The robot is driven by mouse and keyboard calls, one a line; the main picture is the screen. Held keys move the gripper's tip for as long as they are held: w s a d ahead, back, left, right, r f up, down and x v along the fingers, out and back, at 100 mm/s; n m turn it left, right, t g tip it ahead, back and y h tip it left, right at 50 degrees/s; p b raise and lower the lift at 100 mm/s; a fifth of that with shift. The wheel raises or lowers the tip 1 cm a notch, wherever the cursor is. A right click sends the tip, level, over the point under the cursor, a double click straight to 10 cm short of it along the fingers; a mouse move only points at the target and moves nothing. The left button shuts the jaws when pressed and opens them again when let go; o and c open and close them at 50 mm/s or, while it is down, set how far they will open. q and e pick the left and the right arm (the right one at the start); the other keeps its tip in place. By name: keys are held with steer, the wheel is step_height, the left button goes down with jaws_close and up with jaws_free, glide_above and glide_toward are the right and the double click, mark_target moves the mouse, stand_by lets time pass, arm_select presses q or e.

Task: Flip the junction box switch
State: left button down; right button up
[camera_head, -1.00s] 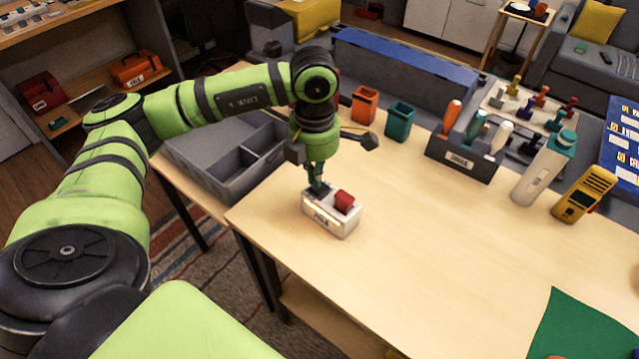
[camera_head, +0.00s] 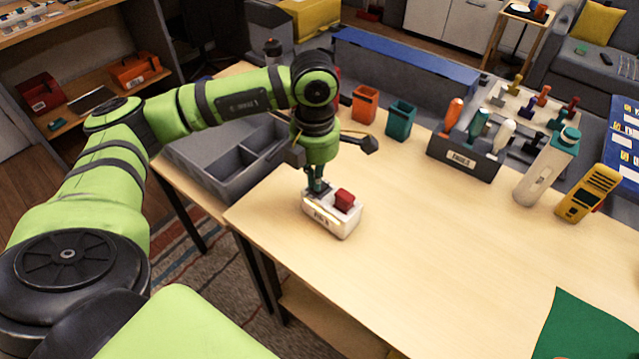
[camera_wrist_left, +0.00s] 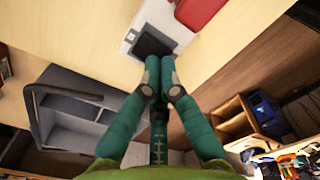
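The white junction box (camera_head: 332,218) stands near the left edge of the wooden table, with a label on its front side. A red block (camera_head: 344,199) sits on the right of its top, and a dark square part (camera_wrist_left: 150,43) sits beside it. I cannot tell for sure which of these is the switch. My left gripper (camera_head: 317,187) points down at the left part of the box top. In the left wrist view its teal fingertips (camera_wrist_left: 161,78) are together with nothing between them, close to the dark part; contact is unclear. My right gripper is out of view.
A grey divided tray (camera_head: 240,163) lies left of the box. Orange (camera_head: 365,104) and teal (camera_head: 400,119) cups and a tool holder (camera_head: 462,157) stand along the back. A white bottle (camera_head: 541,172) and a yellow meter (camera_head: 585,194) are at the right. The table's middle is clear.

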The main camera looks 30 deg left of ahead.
arm_select(q)
steer(key=shift+s+f+b, duration=0.1)
steer(key=shift+f+b, duration=0.4)
steer(key=shift+f, duration=0.05)
steer(key=shift+r, duration=0.2)
steer(key=shift+r+p, duration=2.15)
steer(key=shift+r, duration=1.25)
steer(key=shift+f, duration=0.15)
